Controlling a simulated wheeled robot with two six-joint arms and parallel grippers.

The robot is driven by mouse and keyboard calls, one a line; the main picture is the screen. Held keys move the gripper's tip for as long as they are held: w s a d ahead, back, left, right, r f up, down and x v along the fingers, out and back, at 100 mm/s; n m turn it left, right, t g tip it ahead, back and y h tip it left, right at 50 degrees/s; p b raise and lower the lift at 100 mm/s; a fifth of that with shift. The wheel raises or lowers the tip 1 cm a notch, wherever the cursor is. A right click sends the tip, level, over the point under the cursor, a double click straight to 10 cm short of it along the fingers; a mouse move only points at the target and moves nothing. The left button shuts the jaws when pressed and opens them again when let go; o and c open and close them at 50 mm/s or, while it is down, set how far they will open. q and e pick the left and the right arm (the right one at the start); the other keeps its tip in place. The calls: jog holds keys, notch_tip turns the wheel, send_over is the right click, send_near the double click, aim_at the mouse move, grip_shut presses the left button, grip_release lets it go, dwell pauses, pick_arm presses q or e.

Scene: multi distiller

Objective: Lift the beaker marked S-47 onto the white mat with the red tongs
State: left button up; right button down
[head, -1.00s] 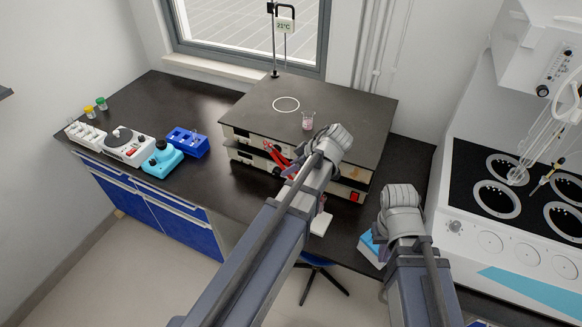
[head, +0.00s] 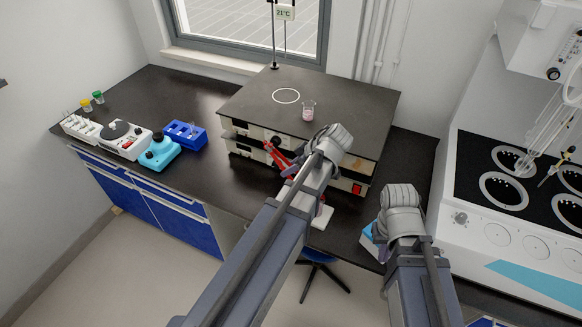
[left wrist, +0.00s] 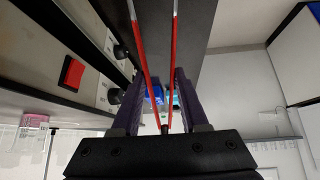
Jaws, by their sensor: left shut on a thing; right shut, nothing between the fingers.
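A small clear beaker with pink contents (head: 309,111) stands on the dark top of the hotplate stack (head: 350,95). Its marking is too small to read. The red tongs (head: 279,156) are in front of the stack, below the beaker's level. My left gripper (left wrist: 160,78) is shut on the tongs (left wrist: 174,45), whose two arms run out between its fingers, apart from each other. A pink-filled glass (left wrist: 35,120) shows at the left wrist view's left edge. A white flat thing (head: 322,217), perhaps the mat, lies in front of the stack, partly behind my arm.
A blue rack (head: 186,135), a cyan device (head: 160,152) and a white-and-grey device (head: 122,138) stand on the left bench. A thin stand (head: 273,40) rises behind the stack. A blue-and-white box (head: 370,240) and a white stove (head: 500,210) are at right.

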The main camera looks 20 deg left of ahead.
jog(key=shift+r, duration=0.1)
dwell(0.3)
notch_tip(320, 180, up, 10)
jog(key=p, duration=1)
jog(key=shift+f, duration=0.2)
